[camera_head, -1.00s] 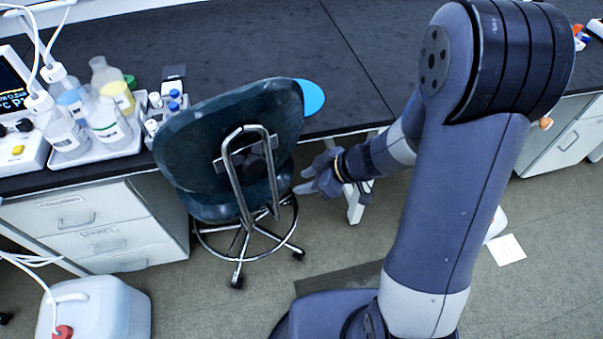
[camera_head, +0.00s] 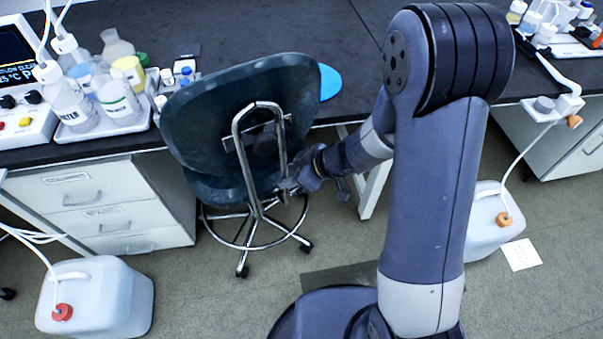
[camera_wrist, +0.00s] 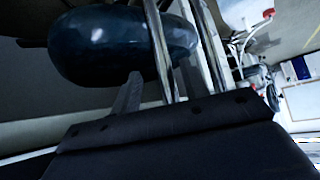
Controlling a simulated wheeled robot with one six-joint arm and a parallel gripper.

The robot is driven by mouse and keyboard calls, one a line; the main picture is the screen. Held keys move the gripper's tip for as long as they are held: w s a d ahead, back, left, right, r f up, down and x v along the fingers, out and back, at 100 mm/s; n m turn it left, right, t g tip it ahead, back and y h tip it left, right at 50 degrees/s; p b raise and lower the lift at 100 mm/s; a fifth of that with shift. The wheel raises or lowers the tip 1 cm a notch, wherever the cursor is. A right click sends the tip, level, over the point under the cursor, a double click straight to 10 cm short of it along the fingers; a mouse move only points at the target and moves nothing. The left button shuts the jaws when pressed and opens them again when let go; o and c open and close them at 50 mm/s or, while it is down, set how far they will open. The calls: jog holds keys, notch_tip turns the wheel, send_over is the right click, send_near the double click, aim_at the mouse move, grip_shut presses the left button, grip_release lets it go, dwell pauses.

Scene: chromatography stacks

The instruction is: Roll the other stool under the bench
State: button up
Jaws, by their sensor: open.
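A dark teal stool (camera_head: 210,115) with a tall backrest, chrome back bars, a foot ring and casters stands upright at the bench (camera_head: 270,35). Its backrest faces me and rises above the bench's front edge. My gripper (camera_head: 288,187) is open, low at the right side of the chrome back bars, close to them. In the wrist view, one finger (camera_wrist: 128,97) shows beside the chrome bars (camera_wrist: 160,50), below the rounded dark seat (camera_wrist: 120,45). No second stool is clearly seen.
A drawer cabinet (camera_head: 100,208) stands left of the stool. White jugs stand on the floor at the left (camera_head: 95,300) and right (camera_head: 485,225). Bottles in a tray (camera_head: 105,130) sit on the bench. A paper (camera_head: 521,254) lies on the floor.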

jog(key=shift+a+f, duration=0.15)
jog(key=shift+f, duration=0.05)
jog(key=shift+c, duration=0.2)
grip_shut()
jog(key=shift+w+r, duration=0.1)
jog(key=shift+w, duration=0.05)
dwell(1.0)
